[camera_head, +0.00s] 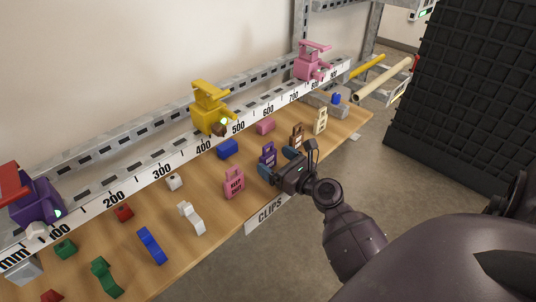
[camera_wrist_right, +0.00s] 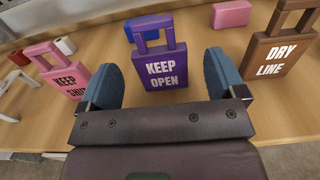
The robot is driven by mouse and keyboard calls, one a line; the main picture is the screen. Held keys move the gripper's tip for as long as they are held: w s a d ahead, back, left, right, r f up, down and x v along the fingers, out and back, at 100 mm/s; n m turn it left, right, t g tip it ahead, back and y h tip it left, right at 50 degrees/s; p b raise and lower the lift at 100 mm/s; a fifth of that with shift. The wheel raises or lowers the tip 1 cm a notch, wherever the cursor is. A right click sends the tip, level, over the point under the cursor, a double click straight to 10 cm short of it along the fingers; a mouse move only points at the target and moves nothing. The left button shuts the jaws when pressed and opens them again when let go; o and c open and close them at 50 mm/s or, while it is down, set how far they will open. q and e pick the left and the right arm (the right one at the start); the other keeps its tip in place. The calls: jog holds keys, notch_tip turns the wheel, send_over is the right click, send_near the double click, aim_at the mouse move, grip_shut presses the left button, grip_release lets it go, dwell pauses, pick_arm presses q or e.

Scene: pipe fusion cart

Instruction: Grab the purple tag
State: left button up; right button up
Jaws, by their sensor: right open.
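The purple tag (camera_head: 267,156) stands on the wooden shelf in the head view, partly behind my right gripper. In the right wrist view the purple tag (camera_wrist_right: 164,70) reads "KEEP OPEN" and has a loop handle on top. My right gripper (camera_wrist_right: 163,85) is open, with one blue-padded finger to each side of the tag's lower part. The tag appears between or just beyond the fingertips; I cannot tell the exact depth. In the head view my right gripper (camera_head: 284,166) reaches in from the right over the shelf's front edge. My left gripper is not in view.
A pink tag (camera_head: 234,183) stands left of the purple one, and a brown "DRY LINE" tag (camera_wrist_right: 281,48) stands to its right. A blue block (camera_head: 228,148) lies behind. The shelf's front carries a "CLIPS" label (camera_head: 270,211). A ruler rail (camera_head: 176,165) runs along the back.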

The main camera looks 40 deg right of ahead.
aim_at(270, 157)
jog(key=w, duration=0.5)
jog(key=shift+a, duration=0.2)
jog(key=c, duration=1)
